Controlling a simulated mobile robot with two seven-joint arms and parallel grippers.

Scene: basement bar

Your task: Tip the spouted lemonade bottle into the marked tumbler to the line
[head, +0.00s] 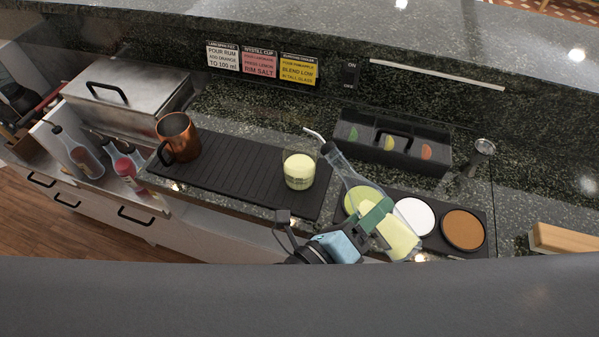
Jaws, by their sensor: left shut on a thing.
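The spouted lemonade bottle (401,238) is clear with pale yellow liquid and a thin metal spout. My left gripper (377,217) is shut on its body. The bottle leans to the left, with its spout pointing up and left, near the upper right of the tumbler. The tumbler (299,170) stands upright on the dark ribbed mat (233,172) and holds pale yellow liquid. Its markings are too small to read, so I cannot tell the level against the line. No stream shows from the spout. My right gripper is not in view.
A copper mug (178,137) stands on the mat's left part. A black garnish caddy (437,160) is behind the bottle. A rimming tray (481,213) lies beneath and right of it. A jigger (478,157) stands at right. Bottles (84,160) sit in a well at left.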

